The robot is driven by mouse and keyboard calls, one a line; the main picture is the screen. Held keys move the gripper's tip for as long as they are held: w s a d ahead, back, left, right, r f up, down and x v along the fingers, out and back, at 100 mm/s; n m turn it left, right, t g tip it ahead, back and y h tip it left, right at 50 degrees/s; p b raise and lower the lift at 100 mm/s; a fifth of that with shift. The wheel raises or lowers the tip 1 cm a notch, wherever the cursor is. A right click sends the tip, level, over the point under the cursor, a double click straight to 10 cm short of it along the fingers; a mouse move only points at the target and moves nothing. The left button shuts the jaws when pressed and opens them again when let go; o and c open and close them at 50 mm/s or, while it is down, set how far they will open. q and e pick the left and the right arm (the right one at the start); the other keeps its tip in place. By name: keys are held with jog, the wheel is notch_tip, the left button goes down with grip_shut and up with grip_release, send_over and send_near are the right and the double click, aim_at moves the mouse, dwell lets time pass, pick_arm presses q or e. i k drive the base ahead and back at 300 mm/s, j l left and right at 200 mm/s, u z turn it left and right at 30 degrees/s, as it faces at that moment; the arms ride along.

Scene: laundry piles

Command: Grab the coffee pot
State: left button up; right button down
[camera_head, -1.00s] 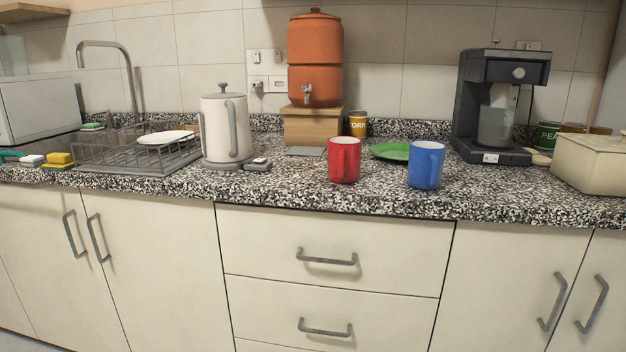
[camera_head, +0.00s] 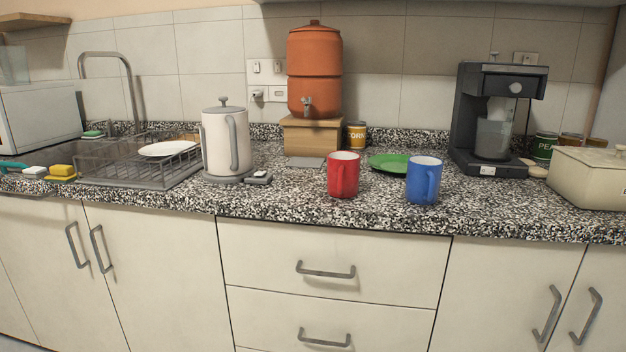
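A dark coffee machine (camera_head: 468,112) stands at the back right of the counter. The glass coffee pot (camera_head: 492,141) sits inside it on the machine's base, under the brewing head. A white kettle-like jug (camera_head: 217,143) with a grey handle and lid stands on a grey base left of the middle. Neither of my grippers is in view.
A red mug (camera_head: 342,176) and a blue mug (camera_head: 422,182) stand near the counter's front edge, with a green plate (camera_head: 390,163) behind. A cream lidded box (camera_head: 590,180) stands right of the machine. A dish rack (camera_head: 135,174) is at left. Drawers (camera_head: 325,250) are below.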

aim_at(494, 131)
jog(key=i+l+u, duration=0.15)
jog(key=l, duration=0.25)
jog(key=i+l+u, duration=0.15)
jog(key=l, duration=0.3)
jog(key=i+l+u, duration=0.15)
jog(key=l, duration=0.3)
jog(key=k, duration=0.05)
